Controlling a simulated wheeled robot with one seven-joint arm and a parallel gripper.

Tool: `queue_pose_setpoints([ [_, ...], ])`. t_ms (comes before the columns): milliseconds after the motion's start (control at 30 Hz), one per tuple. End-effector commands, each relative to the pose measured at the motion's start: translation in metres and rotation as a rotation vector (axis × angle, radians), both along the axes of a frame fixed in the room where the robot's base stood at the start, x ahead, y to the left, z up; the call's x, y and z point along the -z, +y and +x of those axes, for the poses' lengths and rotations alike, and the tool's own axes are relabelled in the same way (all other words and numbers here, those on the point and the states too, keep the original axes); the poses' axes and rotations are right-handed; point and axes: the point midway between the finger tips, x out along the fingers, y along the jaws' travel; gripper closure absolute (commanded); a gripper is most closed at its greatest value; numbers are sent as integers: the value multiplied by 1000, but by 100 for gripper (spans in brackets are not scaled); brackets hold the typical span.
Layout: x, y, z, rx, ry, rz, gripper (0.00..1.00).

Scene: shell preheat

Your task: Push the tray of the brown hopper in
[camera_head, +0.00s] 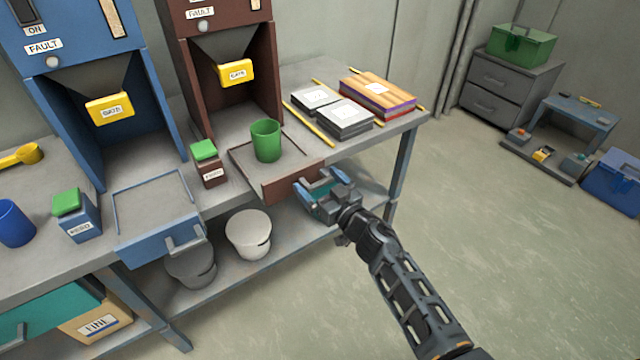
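The brown hopper (277,70) stands at the back of the workbench, with a yellow gate (236,73) under its funnel. Its tray (243,160) sticks out toward the bench's front edge, and its brown front panel (284,184) faces me. A green cup (266,141) stands upright on the tray. My gripper (318,183) is at the right part of the front panel, its blue fingers spread apart. It covers that part of the panel, so any handle there is hidden. I cannot tell whether the fingers touch the panel.
A brown box with a green top (209,164) stands left of the tray. Books (376,98) and grey boxes (345,117) lie to its right, between yellow strips. The blue hopper's tray (155,207) also sticks out. White bucket (249,233) is on the lower shelf.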

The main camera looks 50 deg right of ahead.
Motion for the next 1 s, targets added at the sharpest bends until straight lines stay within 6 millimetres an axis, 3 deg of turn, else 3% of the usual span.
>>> queue_pose_setpoints([
  [67, 0, 0, 0, 0, 0, 0, 8],
  [767, 0, 0, 0, 0, 0, 0, 75],
  [1000, -1, -2, 8, 0, -2, -1, 75],
])
